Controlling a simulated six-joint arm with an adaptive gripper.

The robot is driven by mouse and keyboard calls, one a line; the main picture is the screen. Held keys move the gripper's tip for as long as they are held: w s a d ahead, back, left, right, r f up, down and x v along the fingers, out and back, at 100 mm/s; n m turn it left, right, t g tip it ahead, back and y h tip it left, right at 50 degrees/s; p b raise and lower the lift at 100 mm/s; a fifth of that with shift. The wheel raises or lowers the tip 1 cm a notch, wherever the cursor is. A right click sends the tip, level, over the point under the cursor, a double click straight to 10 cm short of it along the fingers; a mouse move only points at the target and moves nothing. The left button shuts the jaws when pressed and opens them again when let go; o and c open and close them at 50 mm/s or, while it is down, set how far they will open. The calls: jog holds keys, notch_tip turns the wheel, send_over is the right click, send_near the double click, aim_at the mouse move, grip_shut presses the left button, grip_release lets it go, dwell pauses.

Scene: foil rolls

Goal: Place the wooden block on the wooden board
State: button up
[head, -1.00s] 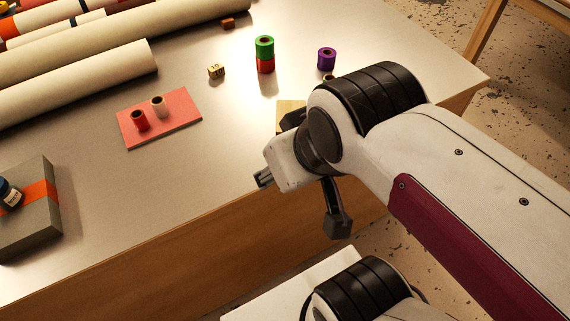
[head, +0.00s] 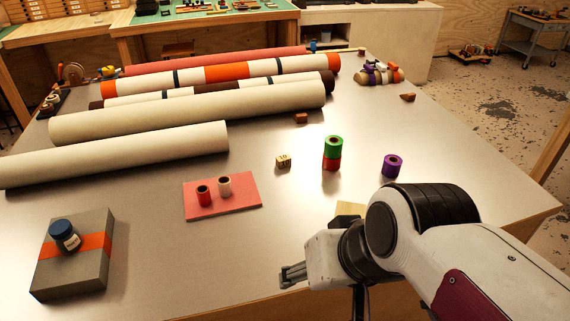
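A small pale wooden block (head: 283,161) with dark markings sits on the grey table, left of the stacked green and red rolls. A reddish-brown block (head: 301,118) lies farther back, beside a long cream roll. A light wooden board (head: 350,208) shows only in part, as my arm hides the rest. My gripper (head: 291,274) is near the table's front edge, in front of and left of the board, apart from both blocks. Its fingers are small and seen from the side, so their opening is unclear. I see nothing held in it.
Stacked green and red rolls (head: 333,153) and a purple roll (head: 392,165) stand behind my arm. A pink board (head: 236,194) bears two small rolls. Long rolls (head: 190,110) fill the back left. Table right of centre is fairly clear.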

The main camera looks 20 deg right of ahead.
jog(key=w+a+r+m+t+y, duration=0.1)
jog(key=w+a+m+y, duration=0.2)
jog(key=w+a+m, duration=0.35)
jog(key=w+a+r+m+y, duration=0.1)
jog(key=w+a+m+y, duration=0.3)
jog(key=w, duration=0.6)
jog(key=w+d+f+m+t, duration=0.1)
jog(key=w+d+m+t, duration=0.1)
jog(key=w+m, duration=0.4)
jog(key=w+d+f+m+t, duration=0.1)
jog(key=w+d+m+t, duration=0.15)
jog(key=w, duration=0.45)
jog(key=m+t+h, duration=0.3)
jog(key=m+h, duration=0.3)
jog(key=m, duration=0.7)
send_near(284, 158)
jog(key=shift+w+a, duration=0.35)
jog(key=shift+w, duration=0.25)
jog(key=shift+w+a, duration=0.35)
jog(key=shift+w, duration=0.2)
jog(key=shift+w+d+f+m, duration=0.1)
jog(key=shift+d+f+m, duration=0.2)
jog(key=shift+d, duration=0.05)
jog(key=shift+g+x, duration=0.25)
jog(key=shift+x, duration=1.1)
jog(key=shift+f, duration=0.1)
